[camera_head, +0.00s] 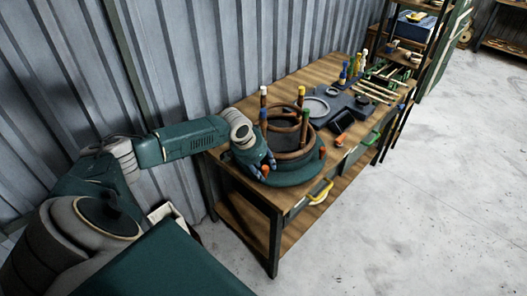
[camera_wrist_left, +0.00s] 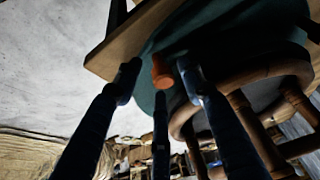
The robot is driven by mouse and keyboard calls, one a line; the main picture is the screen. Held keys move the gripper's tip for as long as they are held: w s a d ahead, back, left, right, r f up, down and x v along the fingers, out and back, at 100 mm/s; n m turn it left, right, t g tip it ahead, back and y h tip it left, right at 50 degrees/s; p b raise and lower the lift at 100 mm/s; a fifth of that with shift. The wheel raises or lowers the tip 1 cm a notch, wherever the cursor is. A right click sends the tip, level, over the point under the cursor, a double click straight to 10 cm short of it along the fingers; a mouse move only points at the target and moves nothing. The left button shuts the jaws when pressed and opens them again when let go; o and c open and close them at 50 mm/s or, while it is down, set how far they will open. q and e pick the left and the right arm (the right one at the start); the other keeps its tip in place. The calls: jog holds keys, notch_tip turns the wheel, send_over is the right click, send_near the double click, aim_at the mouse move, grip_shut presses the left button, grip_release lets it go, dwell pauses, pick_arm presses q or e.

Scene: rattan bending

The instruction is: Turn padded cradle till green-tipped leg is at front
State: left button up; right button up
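The round green padded cradle (camera_head: 300,178) lies near the front end of the wooden workbench. A rattan stool frame (camera_head: 292,154) stands in it with its legs up. The green-tipped leg (camera_head: 306,113) is on the right side of the frame; the blue-tipped leg (camera_head: 263,114) is at left, the yellow-tipped leg (camera_head: 301,90) and white-tipped leg (camera_head: 263,90) behind. My left gripper (camera_head: 264,170) is at the cradle's near left edge. In the left wrist view its open fingers (camera_wrist_left: 158,82) straddle an orange-ended peg (camera_wrist_left: 161,72) of the cradle, with gaps visible. My right gripper is out of view.
Another orange-topped peg (camera_head: 322,152) stands on the cradle's right side. Tools, dark trays and rattan sticks (camera_head: 376,92) fill the bench farther back. A yellow drawer handle (camera_head: 320,193) sticks out from the bench front. The concrete floor at right is clear; a corrugated wall is behind.

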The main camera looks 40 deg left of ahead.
pick_arm(q)
jog(key=v, duration=1.2)
